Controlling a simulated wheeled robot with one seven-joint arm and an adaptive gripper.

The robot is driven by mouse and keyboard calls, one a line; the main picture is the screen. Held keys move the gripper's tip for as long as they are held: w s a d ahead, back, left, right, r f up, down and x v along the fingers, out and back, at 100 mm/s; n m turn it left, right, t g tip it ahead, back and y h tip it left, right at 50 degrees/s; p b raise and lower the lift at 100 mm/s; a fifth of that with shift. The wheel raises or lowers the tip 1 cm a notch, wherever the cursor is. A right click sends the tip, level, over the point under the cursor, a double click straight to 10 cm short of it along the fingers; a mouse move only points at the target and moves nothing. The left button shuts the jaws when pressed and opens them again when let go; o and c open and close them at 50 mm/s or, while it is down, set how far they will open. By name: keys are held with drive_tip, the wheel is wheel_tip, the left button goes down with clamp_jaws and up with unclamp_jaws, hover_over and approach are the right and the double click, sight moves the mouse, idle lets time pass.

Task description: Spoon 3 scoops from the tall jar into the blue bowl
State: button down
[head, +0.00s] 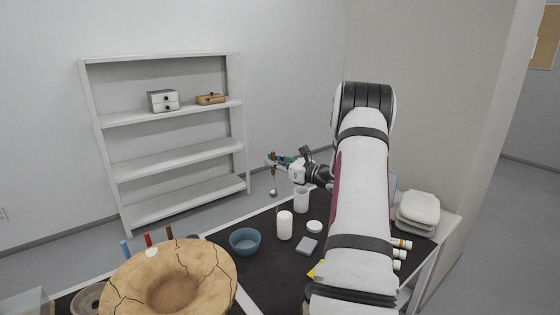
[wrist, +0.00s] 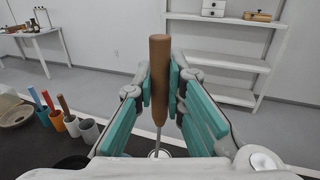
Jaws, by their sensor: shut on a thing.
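My gripper (head: 282,161) is shut on the brown handle of a spoon (head: 273,168). The spoon hangs upright, its small metal bowl down, above and left of the white jars. In the wrist view the teal finger pads of my gripper (wrist: 160,90) press on both sides of the spoon handle (wrist: 159,60); what its bowl holds cannot be made out. A tall white jar (head: 301,201) stands at the back of the dark mat, below my wrist. The blue bowl (head: 245,244) sits nearer and to the left; its contents are unclear.
A second white jar (head: 285,226) stands between the bowl and the tall jar. A white lid (head: 314,227) and a grey square (head: 306,246) lie to its right. A cracked tan vessel (head: 210,264) fills the front left. Folded white cloths (head: 419,210) lie at right.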

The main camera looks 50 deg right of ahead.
drive_tip(key=shift+w+a+p, duration=0.8)
drive_tip(key=shift+w+a, duration=1)
drive_tip(key=shift+a, duration=2.85)
drive_tip(key=shift+f+b, duration=2.15)
drive_tip(key=shift+f, duration=3.45)
drive_tip(key=w+a+f+n+g+h+b, duration=0.4)
drive_tip(key=w+a+f+n+g+b, duration=0.2)
drive_tip(key=w+a+f+g+b, duration=0.2)
drive_tip(key=shift+w+a+f+n+g+h+b, duration=0.3)
drive_tip(key=shift+f+n+g+b, duration=0.15)
drive_tip(key=shift+g+b, duration=0.55)
drive_tip(key=shift+b, duration=0.3)
drive_tip(key=shift+s+r, duration=0.1)
